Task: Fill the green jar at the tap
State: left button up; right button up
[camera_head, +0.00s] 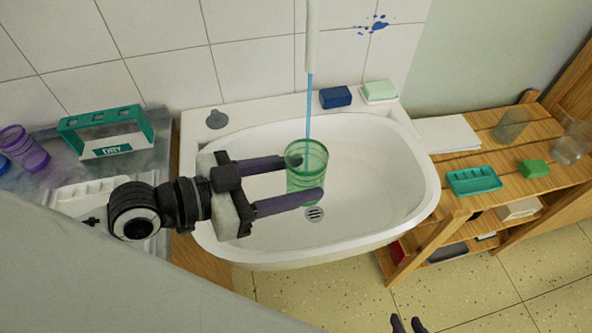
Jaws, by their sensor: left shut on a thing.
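The green jar (302,178) is see-through and upright over the basin of the white sink (405,190). My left gripper (306,178) is shut on the jar, with one purple finger on each side of it. A thin blue stream of water (309,105) falls from the white tap spout (312,35) and meets the jar's mouth. How much water stands in the jar is hard to tell. My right gripper (407,324) shows only as two purple fingertips at the bottom edge, a little apart, with nothing seen between them.
A dark blue block (335,97) and a pale green block (379,91) lie on the sink's back ledge. A teal rack marked DRY (105,130) and a purple cup (22,148) stand left. A wooden shelf (515,155) holding several items stands right.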

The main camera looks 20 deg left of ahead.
pick_arm(q)
jog(key=w+a+b, duration=0.2)
jog(key=w+b, duration=0.1)
jog(key=w, duration=0.5)
jog(key=shift+a, duration=0.25)
jog(key=shift+w+r, duration=0.1)
dwell(0.5)
jog(key=w+a+b, duration=0.2)
jog(key=w+b, duration=0.1)
jog(key=w, duration=0.4)
jog(key=shift+a, duration=0.2)
dwell(0.4)
dwell(5.0)
